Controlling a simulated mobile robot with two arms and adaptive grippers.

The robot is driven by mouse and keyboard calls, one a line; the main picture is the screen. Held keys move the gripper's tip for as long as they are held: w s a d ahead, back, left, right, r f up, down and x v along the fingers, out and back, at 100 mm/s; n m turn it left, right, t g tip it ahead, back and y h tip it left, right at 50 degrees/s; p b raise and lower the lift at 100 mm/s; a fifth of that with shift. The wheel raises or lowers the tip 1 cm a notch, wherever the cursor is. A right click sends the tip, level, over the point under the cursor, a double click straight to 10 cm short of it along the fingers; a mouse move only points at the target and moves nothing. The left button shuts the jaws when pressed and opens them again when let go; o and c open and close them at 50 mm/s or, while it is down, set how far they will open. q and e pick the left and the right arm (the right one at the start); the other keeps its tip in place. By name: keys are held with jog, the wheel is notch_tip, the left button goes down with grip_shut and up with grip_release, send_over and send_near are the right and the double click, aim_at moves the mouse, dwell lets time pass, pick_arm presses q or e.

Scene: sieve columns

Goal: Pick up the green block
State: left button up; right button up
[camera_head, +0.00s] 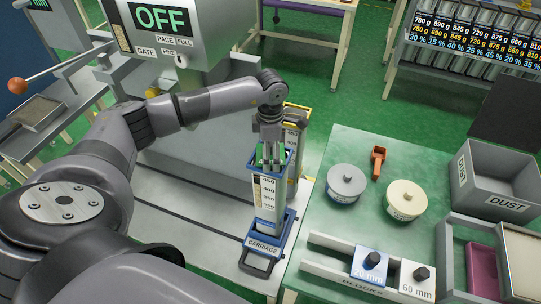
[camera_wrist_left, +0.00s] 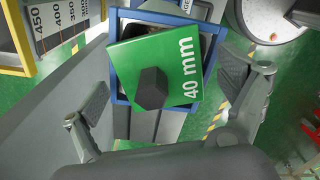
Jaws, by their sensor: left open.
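The green block (camera_wrist_left: 185,65), marked 40 mm with a black knob (camera_wrist_left: 151,88), is at the blue-rimmed mouth of the column (camera_head: 268,196). In the left wrist view it looks slightly turned relative to the blue rim (camera_wrist_left: 116,62). In the head view only a little green (camera_head: 281,155) shows around my gripper. My left gripper (camera_head: 270,145) points down over the column top. In the left wrist view its fingers (camera_wrist_left: 170,100) are spread on either side of the knob, apart from it, with nothing between them gripped. My right gripper is not in view.
The column stands on the blue carriage (camera_head: 262,247). A yellow-rimmed column (camera_head: 297,118) is close behind. The green table (camera_head: 345,150) at right holds two round lidded weights, an orange tool (camera_head: 378,162), a block rack (camera_head: 350,282) and a grey DUST bin (camera_head: 495,175).

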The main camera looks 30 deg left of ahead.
pick_arm(q)
jog(key=c, duration=1.2)
jog(key=shift+c, duration=0.2)
jog(key=shift+r, duration=0.15)
